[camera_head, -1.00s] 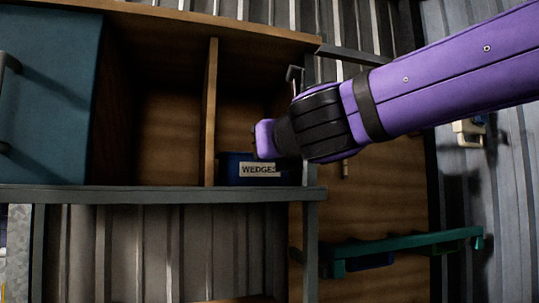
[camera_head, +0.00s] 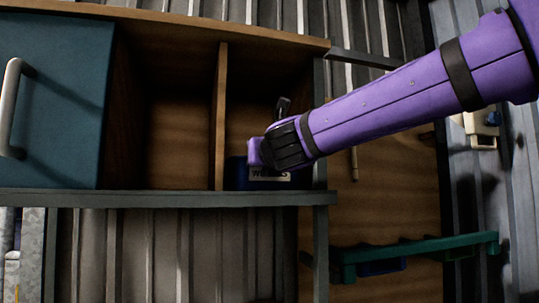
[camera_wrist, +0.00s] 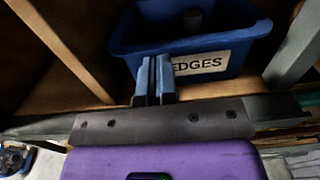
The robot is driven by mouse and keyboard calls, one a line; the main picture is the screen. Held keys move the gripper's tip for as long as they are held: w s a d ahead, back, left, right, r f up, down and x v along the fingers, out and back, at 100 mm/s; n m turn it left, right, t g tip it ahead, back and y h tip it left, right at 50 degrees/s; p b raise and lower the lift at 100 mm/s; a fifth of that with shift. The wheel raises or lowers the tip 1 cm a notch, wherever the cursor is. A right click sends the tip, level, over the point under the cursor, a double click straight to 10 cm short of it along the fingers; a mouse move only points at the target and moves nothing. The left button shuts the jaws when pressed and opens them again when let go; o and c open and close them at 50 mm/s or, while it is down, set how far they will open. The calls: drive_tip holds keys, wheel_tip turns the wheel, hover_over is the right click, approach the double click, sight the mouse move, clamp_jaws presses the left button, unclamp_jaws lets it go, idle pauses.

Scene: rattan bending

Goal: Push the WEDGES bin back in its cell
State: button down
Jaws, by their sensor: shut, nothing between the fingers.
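The blue WEDGES bin (camera_wrist: 215,30) sits in the right-hand cell of the wooden shelf, with its white label facing out. In the head view the bin (camera_head: 236,174) is mostly covered by my purple arm, and only part of its label shows. My gripper (camera_wrist: 155,68) is shut and empty. Its two fingers are side by side at the bin's front, by the left end of the label, and cover its first letter. I cannot tell whether they touch the bin. In the head view the fingertips are hidden behind the wrist.
A wooden divider (camera_head: 220,120) stands left of the bin's cell, with an empty cell beyond it. A teal door or drawer front (camera_head: 60,100) with a handle is at the left. A grey front rail (camera_head: 160,199) runs below the cells. A green rail (camera_head: 415,247) is at lower right.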

drive_tip(key=shift+x, duration=0.8)
drive_tip(key=x, duration=1)
drive_tip(key=shift+w, duration=0.2)
drive_tip(key=shift+s, duration=0.1)
